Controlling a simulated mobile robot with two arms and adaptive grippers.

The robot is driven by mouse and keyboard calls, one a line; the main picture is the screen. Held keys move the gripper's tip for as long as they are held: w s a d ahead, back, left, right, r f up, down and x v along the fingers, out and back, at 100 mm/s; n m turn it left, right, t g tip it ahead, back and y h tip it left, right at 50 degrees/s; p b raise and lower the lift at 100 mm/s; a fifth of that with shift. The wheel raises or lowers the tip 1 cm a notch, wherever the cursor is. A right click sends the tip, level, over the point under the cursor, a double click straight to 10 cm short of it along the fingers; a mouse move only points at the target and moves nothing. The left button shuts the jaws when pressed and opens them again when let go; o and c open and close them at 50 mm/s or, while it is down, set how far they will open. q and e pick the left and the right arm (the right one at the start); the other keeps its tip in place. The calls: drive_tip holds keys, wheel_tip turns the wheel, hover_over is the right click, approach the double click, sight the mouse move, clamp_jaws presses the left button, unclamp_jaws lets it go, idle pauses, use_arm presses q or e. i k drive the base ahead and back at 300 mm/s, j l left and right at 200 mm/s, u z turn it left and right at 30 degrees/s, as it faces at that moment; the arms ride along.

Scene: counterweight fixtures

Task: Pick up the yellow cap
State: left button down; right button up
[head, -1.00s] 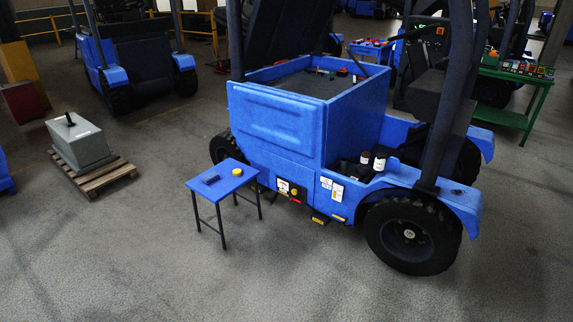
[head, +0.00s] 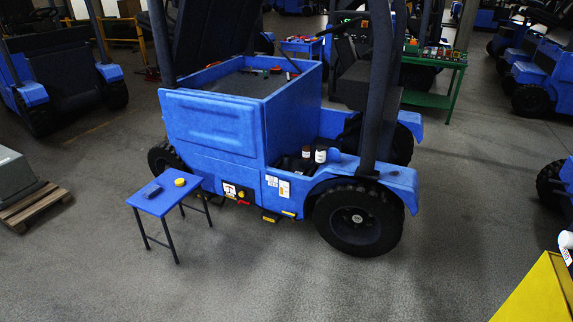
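The yellow cap (head: 180,182) is a small round piece lying on top of a small blue table (head: 163,201) at the lower left of the head view. A dark handheld object (head: 152,191) lies beside it on the same tabletop, a little to its left. Neither of my grippers shows in the view, and nothing touches the cap.
A blue forklift (head: 215,125) stands just behind the small table, its large wheel (head: 358,216) to the right. A pallet (head: 35,208) with a grey block is at the left edge. A yellow surface (head: 540,293) fills the lower right corner. Floor in front is clear.

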sight(178, 181)
drive_tip(key=i+j, duration=0.3)
drive_tip(key=i+j+z, duration=0.15)
drive_tip(key=i+j, duration=0.15)
drive_tip(key=j, duration=0.2)
drive_tip(key=i+j+z, duration=0.15)
drive_tip(key=j, duration=0.35)
drive_tip(key=i+j+z, duration=0.1)
drive_tip(key=j, duration=0.4)
drive_tip(key=i+j+z, duration=0.15)
drive_tip(key=j, duration=0.35)
drive_tip(key=i+j+z, duration=0.15)
drive_tip(key=j, duration=0.4)
drive_tip(key=i+j+z, duration=0.15)
drive_tip(key=j, duration=0.4)
drive_tip(key=i+j+z, duration=0.1)
drive_tip(key=j, duration=0.45)
